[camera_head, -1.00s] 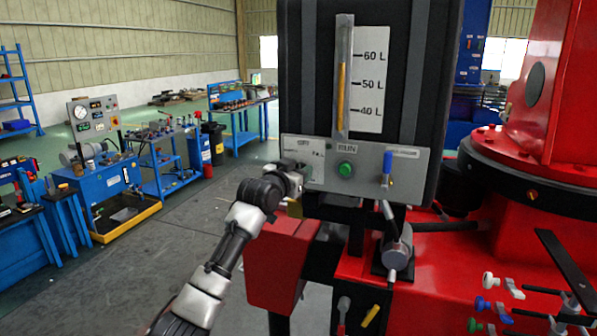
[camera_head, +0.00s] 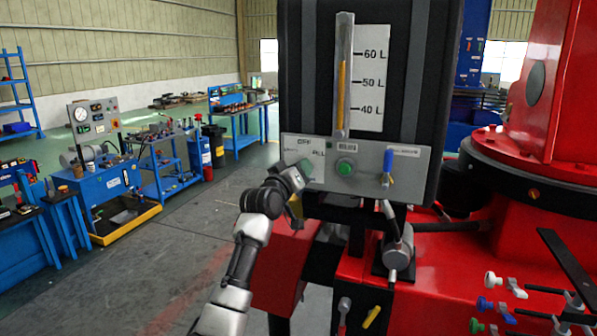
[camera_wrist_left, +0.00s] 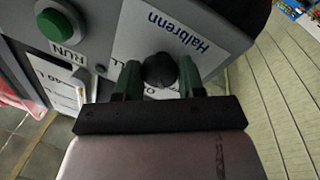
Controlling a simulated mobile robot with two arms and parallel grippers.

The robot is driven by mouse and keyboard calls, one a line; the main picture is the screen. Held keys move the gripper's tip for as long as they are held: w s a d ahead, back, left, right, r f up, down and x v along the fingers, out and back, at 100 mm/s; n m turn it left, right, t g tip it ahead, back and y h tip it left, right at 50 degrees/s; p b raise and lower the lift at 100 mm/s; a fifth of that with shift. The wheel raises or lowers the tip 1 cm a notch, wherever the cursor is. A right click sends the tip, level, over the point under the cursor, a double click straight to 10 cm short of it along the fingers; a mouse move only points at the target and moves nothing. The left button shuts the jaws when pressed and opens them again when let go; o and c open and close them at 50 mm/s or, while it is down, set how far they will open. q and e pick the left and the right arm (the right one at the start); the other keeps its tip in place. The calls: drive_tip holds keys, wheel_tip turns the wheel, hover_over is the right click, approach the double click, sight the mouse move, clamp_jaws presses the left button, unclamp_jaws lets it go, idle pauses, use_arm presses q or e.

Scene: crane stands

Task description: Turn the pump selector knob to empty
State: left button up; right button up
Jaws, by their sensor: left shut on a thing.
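The pump selector knob (camera_wrist_left: 160,70) is a dark round knob on the grey control panel (camera_head: 412,178), below the black tank. In the left wrist view it sits between the green-tipped fingers of my left gripper (camera_wrist_left: 157,80), which is shut on it. In the head view my left gripper (camera_head: 304,170) is at the panel's left end and hides the knob. The words OFF and FILL show beside it. The knob's pointing direction cannot be told. My right gripper is not in view.
On the panel a green button (camera_head: 345,168) and a blue-handled lever (camera_head: 388,165) stand right of the knob. The gauge (camera_head: 342,95) above has a yellow column between 50 and 60 L. Red crane parts (camera_head: 450,270) fill the lower right.

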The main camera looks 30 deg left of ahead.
use_arm(q)
drive_tip(key=shift+n, duration=0.6)
drive_tip(key=o, duration=0.9)
drive_tip(key=shift+s+d+f+b, duration=0.25)
drive_tip(key=shift+s+b, duration=0.6)
drive_tip(key=shift+s, duration=0.95)
drive_tip(key=shift+s+d+f+b, duration=0.1)
drive_tip(key=shift+s+f+b, duration=0.15)
drive_tip(key=shift+s+b, duration=1.05)
drive_tip(key=shift+s+d+f+b, duration=0.25)
drive_tip(key=shift+s+b, duration=0.1)
drive_tip(key=shift+s, duration=1.95)
